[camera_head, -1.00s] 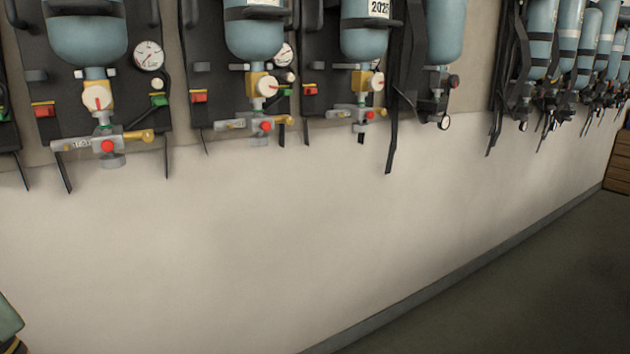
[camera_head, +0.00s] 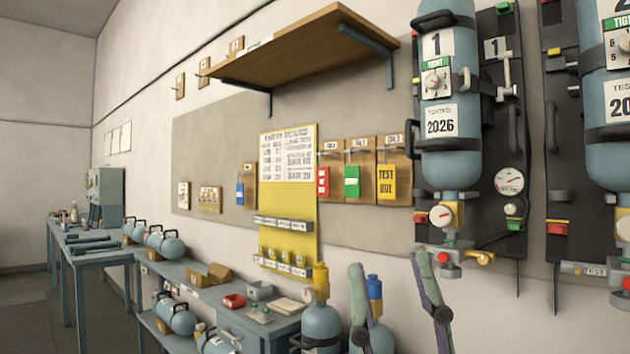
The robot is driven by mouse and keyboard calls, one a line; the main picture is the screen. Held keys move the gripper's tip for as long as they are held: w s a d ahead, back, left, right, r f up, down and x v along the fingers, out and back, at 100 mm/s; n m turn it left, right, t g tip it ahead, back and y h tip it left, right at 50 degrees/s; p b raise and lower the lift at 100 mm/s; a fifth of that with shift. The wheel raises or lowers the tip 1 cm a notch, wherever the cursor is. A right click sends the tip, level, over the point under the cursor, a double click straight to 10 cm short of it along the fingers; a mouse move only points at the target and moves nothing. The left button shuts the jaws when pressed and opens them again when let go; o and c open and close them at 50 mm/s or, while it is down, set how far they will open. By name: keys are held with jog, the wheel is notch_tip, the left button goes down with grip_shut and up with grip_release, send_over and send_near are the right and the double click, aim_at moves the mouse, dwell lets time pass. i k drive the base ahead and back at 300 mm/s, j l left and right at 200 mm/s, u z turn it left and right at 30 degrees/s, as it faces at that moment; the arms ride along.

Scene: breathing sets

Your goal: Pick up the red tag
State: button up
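The red tag (camera_head: 323,181) hangs on a hook on a small wooden plate on the wall board, left of a green tag (camera_head: 352,182) and a yellow "TEST DUE" tag (camera_head: 387,182). It is small, with white marks too small to read. The yellow entry board (camera_head: 289,220) is just left of it. My gripper is not recognisable in this view.
A wooden shelf (camera_head: 305,45) juts out above the tags. A large cylinder set (camera_head: 450,150) hangs to their right.

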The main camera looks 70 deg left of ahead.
aim_at(322, 175)
jog(key=u, duration=2.1)
jog(key=i+u, duration=0.35)
jog(key=i, duration=0.15)
jog(key=i+l+u, duration=0.7)
jog(key=i, duration=0.15)
jog(key=i+j, duration=0.05)
jog(key=j, duration=0.05)
